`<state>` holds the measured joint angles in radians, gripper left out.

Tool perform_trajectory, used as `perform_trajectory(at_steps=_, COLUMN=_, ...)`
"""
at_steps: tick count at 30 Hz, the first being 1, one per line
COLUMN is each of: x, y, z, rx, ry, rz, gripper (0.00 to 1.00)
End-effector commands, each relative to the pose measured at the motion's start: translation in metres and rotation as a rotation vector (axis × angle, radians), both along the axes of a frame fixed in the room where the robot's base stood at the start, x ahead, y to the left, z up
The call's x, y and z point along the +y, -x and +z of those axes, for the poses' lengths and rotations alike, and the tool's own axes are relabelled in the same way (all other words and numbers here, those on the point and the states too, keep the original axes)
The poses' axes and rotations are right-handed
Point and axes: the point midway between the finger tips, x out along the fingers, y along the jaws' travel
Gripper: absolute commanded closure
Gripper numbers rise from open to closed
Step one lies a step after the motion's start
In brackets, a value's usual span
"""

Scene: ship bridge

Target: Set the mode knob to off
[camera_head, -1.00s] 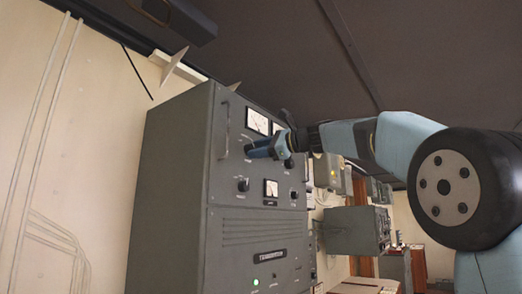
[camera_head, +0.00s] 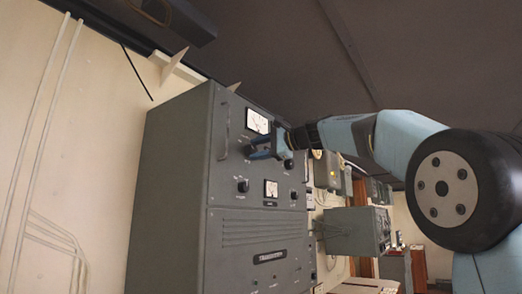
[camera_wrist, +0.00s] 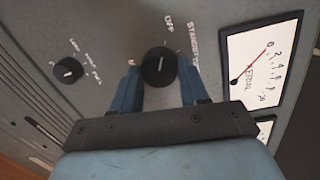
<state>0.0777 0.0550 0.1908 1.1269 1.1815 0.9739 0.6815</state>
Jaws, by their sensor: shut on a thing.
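The mode knob (camera_wrist: 158,68) is black and round, on a grey panel, with OFF and STANDBY lettered around it in the wrist view. The short white mark on its face points up, roughly toward the OFF lettering. My gripper (camera_wrist: 160,88) has one blue finger on each side of the knob and is shut on it. In the head view my gripper (camera_head: 262,150) is at the upper front of the grey transmitter cabinet (camera_head: 172,190), and it hides the knob there.
A smaller black knob (camera_wrist: 68,70) is left of the mode knob, and a white aerial meter (camera_wrist: 262,62) is on the right. In the head view another knob (camera_head: 242,186) and a meter (camera_head: 270,189) sit below my gripper. A handle (camera_head: 224,132) stands out at the cabinet's left.

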Motion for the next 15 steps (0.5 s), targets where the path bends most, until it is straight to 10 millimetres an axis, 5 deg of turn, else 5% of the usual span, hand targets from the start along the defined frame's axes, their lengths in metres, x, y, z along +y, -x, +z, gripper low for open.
perform_trajectory(at_steps=10, x=0.0052, y=0.0017, z=-0.0027, rx=0.003, ry=0.005, rz=0.013, gripper=0.86)
perform_trajectory(at_steps=11, x=0.0053, y=0.0017, z=-0.0028, rx=0.003, ry=0.005, rz=0.013, gripper=0.55)
perform_trajectory(at_steps=15, x=0.0041, y=0.0013, z=-0.0024, rx=0.003, ry=0.005, rz=0.011, gripper=0.41)
